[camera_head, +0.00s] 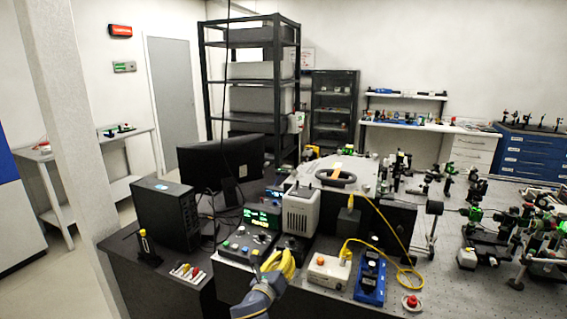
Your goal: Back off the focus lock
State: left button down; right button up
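My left gripper (283,262), with yellow fingers on a blue-grey wrist, reaches up from the bottom over the front of the bench. Its fingertips are at a small black unit (292,245) in front of the light grey vented box (300,211). The fingers hide part of this unit, and I cannot tell whether they touch it or whether they are open or shut. I cannot make out for certain which part is the focus lock. My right gripper is not in view.
A control box with knobs (243,250) stands left of the gripper. To the right are a beige box with an orange button (328,268), a blue unit (371,277), a yellow cable (385,225) and a red button (411,302). Optics crowd the right side.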

pick_arm(q)
jog(key=shift+d+f, duration=0.2)
jog(key=shift+f, duration=0.4)
dwell(0.9)
jog(key=shift+w+a+f, duration=0.2)
jog(key=shift+a+f, duration=0.1)
jog(key=shift+a, duration=0.45)
dwell(0.8)
jog(key=shift+w+a+r, duration=0.1)
jog(key=shift+r, duration=0.25)
jog(key=shift+a+r, duration=0.1)
jog(key=shift+a, duration=0.05)
jog(key=shift+d+v, duration=0.2)
jog(key=shift+v, duration=1.25)
jog(key=shift+d+v, duration=0.2)
jog(key=shift+v, duration=1.3)
